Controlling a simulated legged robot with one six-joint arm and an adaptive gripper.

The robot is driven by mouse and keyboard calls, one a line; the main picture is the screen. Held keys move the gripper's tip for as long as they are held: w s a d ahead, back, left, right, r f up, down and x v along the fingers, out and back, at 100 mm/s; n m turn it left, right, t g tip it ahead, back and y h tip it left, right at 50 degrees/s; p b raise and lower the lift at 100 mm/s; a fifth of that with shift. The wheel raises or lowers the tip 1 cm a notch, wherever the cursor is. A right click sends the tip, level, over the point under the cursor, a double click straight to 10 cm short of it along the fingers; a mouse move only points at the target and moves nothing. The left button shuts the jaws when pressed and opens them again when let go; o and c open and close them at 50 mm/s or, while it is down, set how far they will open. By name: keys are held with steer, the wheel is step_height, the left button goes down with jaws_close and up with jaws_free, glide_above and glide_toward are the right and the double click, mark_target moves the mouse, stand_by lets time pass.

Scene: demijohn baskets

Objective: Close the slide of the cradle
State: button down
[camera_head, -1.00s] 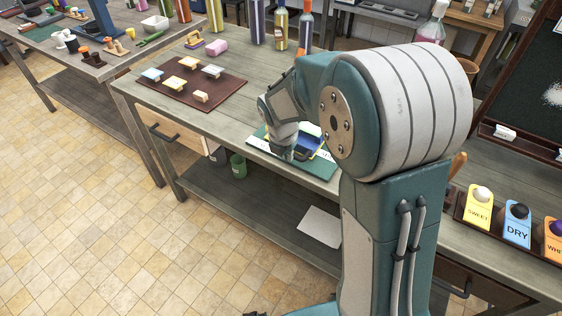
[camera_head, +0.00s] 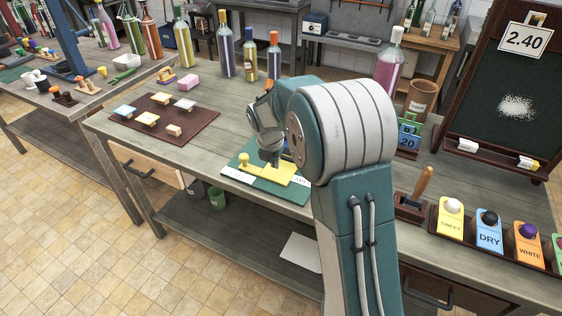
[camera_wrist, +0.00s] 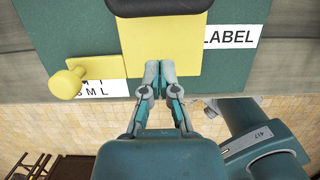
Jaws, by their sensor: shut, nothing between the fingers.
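I take the yellow parts to be the slide. My gripper (camera_head: 271,163) is over the board. In the wrist view my gripper (camera_wrist: 160,70) is shut and empty, its tips at the plate's near edge; contact is unclear. My arm hides the cradle's right part.
A brown board (camera_head: 185,123) with small pieces lies to the left. Several bottles (camera_head: 226,60) stand behind. Coloured tags (camera_head: 488,232) and a dark stand with a wooden handle (camera_head: 411,205) are to the right. A wooden drawer front (camera_head: 155,180) shows below the bench's left end.

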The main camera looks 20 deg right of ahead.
steer(key=s+a+r+m, duration=0.2)
steer(key=s+r+m, duration=0.45)
steer(key=r, duration=0.75)
steer(key=s+a+r+m+t+y, duration=0.1)
steer(key=s+m+t, duration=0.2)
steer(key=s+m, duration=1.7)
steer(key=s, duration=0.5)
steer(key=shift+a+r+t+y, duration=0.2)
steer(key=shift+r+t+y, duration=0.05)
steer(key=shift+t+y, duration=0.15)
